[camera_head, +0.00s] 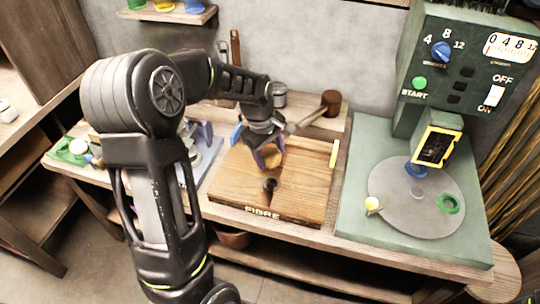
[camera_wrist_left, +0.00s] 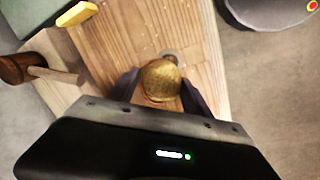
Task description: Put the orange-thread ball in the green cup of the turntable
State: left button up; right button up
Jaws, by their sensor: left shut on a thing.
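My left gripper (camera_head: 268,157) is over the wooden board, with its fingers on both sides of an orange-gold ball (camera_head: 273,157). In the left wrist view the gripper (camera_wrist_left: 160,88) is shut on the ball (camera_wrist_left: 161,80), which looks thread-wrapped. The gap between ball and board cannot be judged. The turntable (camera_head: 418,197) is a grey disc on the green machine at the right. Its green cup (camera_head: 449,204) is at the disc's right side. A blue cup (camera_head: 415,170) is at the back and a yellow cup (camera_head: 373,204) at the left. My right gripper is not in view.
The wooden board (camera_head: 305,180) has a dark hole near its front. A wooden mallet (camera_head: 330,103) lies behind it. The machine's control panel (camera_head: 465,70) rises behind the turntable, and a yellow-framed black part (camera_head: 437,147) overhangs the disc's back.

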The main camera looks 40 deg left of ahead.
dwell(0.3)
pick_arm(q)
jog(key=w+d+r+m+g, duration=0.1)
jog(key=w+d+m, duration=0.1)
jog(key=d+m, duration=0.5)
jog(key=w+d+r+m+g+h, duration=0.1)
jog(key=w+d+m, duration=0.1)
jog(key=d+m, duration=0.6)
jog(key=shift+d+r+h, duration=0.3)
jog(key=shift+d+r, duration=0.1)
jog(key=shift+d, duration=0.75)
jog(key=shift+w, duration=0.15)
